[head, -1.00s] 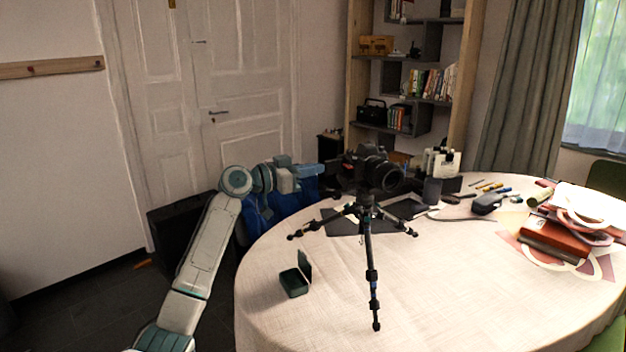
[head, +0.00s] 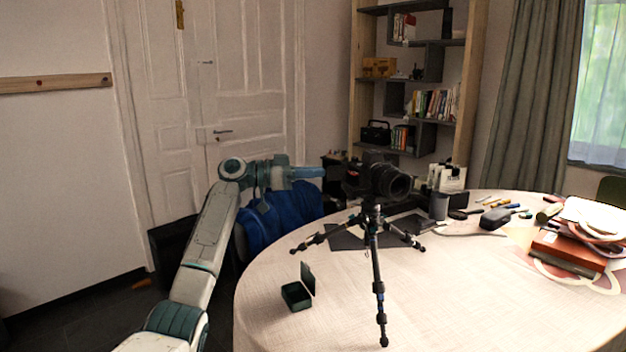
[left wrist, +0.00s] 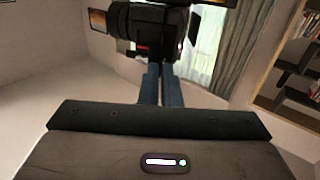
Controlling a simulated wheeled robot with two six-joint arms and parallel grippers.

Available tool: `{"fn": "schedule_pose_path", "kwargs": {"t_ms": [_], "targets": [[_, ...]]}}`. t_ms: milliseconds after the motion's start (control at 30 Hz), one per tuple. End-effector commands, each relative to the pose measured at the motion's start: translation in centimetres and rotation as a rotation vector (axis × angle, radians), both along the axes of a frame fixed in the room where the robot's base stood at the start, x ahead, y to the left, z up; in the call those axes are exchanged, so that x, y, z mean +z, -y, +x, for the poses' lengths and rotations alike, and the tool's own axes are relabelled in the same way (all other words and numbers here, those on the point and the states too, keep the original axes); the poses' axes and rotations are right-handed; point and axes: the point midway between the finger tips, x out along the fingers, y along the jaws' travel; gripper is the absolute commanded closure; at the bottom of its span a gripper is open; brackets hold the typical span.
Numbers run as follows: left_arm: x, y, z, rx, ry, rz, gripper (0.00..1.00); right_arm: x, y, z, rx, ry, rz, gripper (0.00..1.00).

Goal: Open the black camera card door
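The black camera (head: 380,180) stands on a tripod (head: 372,240) on the round table. In the left wrist view the camera (left wrist: 155,22) fills the top middle, with a small red mark low on its body. I cannot clearly make out the card door. My left gripper (head: 318,173) points at the camera's left side in the head view, close to it. In the left wrist view its two blue fingers (left wrist: 162,75) lie side by side with almost no gap, holding nothing visible. Their tips end by the camera body; I cannot tell whether they touch. My right gripper is out of view.
A small open green box (head: 297,295) sits near the front left of the table (head: 460,300). A dark cup (head: 438,206) and a dark mat (head: 345,238) lie near the tripod. Books (head: 568,250) and loose items fill the right side. A blue chair (head: 280,222) stands behind my left arm.

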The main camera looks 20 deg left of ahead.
Motion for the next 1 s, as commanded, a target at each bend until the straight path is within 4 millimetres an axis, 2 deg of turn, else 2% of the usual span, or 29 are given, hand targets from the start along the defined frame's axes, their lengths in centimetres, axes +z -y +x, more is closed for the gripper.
{"fn": "schedule_pose_path", "kwargs": {"t_ms": [100, 800, 933, 1000], "targets": [[-0.24, -0.09, 0.3, -0.032, -0.002, 0.0, 1.0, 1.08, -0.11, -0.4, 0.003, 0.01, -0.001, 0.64], [-0.13, -0.23, 0.58, -0.08, -0.002, 0.001, 1.0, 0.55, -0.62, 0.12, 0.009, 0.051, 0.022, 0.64], [-0.12, -0.24, 0.57, -0.079, -0.002, 0.001, 0.75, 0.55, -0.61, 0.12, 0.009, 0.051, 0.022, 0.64], [-0.09, -0.26, 0.56, -0.079, -0.001, 0.001, 0.75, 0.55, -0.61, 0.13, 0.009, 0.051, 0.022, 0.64]]}}
